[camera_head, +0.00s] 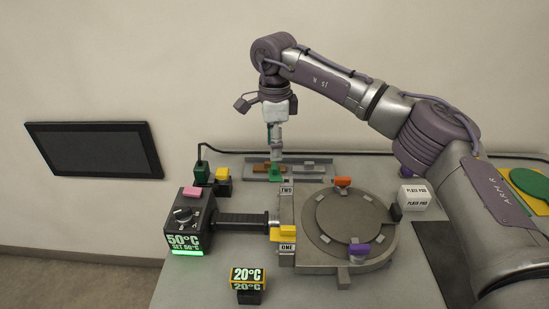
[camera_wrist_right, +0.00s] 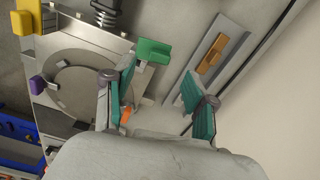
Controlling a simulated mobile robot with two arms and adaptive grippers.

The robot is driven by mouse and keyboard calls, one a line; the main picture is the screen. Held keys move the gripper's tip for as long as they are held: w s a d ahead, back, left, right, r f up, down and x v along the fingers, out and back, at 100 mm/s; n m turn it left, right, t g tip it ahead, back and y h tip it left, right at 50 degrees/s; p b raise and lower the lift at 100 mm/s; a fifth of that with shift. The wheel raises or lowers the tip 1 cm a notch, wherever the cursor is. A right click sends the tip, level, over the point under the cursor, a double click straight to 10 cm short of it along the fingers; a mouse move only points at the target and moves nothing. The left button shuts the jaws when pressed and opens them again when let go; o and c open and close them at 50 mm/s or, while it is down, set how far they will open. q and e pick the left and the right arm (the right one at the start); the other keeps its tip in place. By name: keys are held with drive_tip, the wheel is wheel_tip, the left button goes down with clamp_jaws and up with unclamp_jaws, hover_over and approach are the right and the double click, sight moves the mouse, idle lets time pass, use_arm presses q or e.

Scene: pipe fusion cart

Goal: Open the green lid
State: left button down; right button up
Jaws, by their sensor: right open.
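A green block-shaped piece (camera_head: 275,173), which looks like the green lid or its handle, stands at the back left of the round grey fixture (camera_head: 378,208), by the "TWO" label. In the right wrist view the green piece (camera_wrist_right: 154,51) sits at a corner of the metal plate, near the left finger. My right gripper (camera_head: 276,150) hangs pointing down above it. The green piece is not between the fingers. My left gripper does not show.
A shallow tray (camera_head: 320,176) with a brown block lies behind the fixture. A yellow "ONE" piece (camera_head: 283,234), an orange tab (camera_head: 343,182) and a purple tab (camera_head: 359,249) surround the fixture. A dark heater box (camera_head: 188,223) stands left, and a white block (camera_head: 415,195) right.

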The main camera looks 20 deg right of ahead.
sight(274, 165)
wheel_tip(274, 165, up, 7)
drive_tip(key=shift+f, duration=0.15)
